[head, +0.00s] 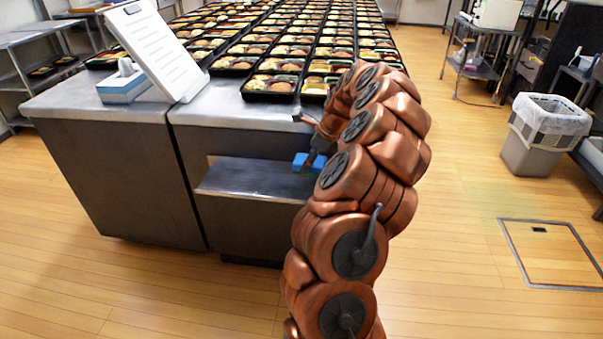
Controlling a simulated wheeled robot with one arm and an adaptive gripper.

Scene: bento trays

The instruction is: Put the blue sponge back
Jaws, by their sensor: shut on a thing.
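The blue sponge (301,161) is a small blue block at the right part of the metal shelf opening in the counter's front. My gripper (311,160) points down at it and is shut on it. The sponge is at or just above the shelf (245,180); I cannot tell whether it touches. My copper-coloured arm hides the right end of the shelf and part of the gripper.
The counter top (232,112) above the shelf holds many bento trays (271,85), a white menu board (155,48) and a blue tissue box (125,85). A bin (541,135) stands at the right. The wooden floor (455,215) between is clear.

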